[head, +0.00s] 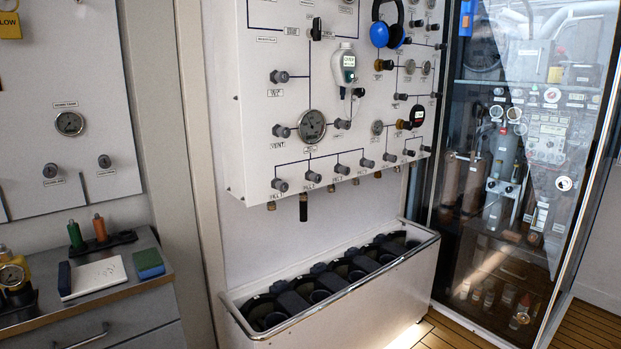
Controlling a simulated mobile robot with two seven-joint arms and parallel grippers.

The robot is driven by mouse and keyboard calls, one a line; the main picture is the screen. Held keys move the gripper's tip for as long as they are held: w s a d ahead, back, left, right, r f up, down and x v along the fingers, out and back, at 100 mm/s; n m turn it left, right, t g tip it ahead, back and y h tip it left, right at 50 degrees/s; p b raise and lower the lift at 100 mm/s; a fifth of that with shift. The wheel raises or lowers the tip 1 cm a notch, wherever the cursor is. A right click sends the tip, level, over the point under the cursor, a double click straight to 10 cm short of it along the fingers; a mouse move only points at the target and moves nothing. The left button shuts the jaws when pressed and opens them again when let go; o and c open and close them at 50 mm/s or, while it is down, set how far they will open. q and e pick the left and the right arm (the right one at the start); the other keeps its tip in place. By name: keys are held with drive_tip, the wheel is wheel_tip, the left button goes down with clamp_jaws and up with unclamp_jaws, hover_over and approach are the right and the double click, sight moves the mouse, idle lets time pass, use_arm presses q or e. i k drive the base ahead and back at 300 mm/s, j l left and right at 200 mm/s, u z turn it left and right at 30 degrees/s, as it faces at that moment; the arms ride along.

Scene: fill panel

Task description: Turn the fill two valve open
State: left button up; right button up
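The white fill panel (255,120) hangs on the wall in the middle of the head view. A row of dark grey knobs runs along its lower edge, with small fill labels under them. The leftmost knob is the fill one valve (280,184). The second from the left looks like the fill two valve (313,177), just below the large round gauge (311,126). I cannot tell from its round knob how far it is turned. Neither of my grippers is in view, and nothing touches the panel.
A white trough (340,312) with dark cylinder slots stands on the floor below the panel. A grey drawer cabinet (130,318) is at the lower left. A glass-fronted cabinet (505,200) stands at the right. A short black fitting (303,207) hangs under the panel.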

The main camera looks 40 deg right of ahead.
sight(316, 177)
drive_tip(key=z, duration=1.25)
drive_tip(key=i+l, duration=0.35)
drive_tip(key=l, duration=0.15)
drive_tip(key=i+l+u, duration=0.1)
drive_tip(key=i+l, duration=0.25)
drive_tip(key=l, duration=0.15)
drive_tip(key=i+l, duration=0.35)
drive_tip(key=l, duration=0.15)
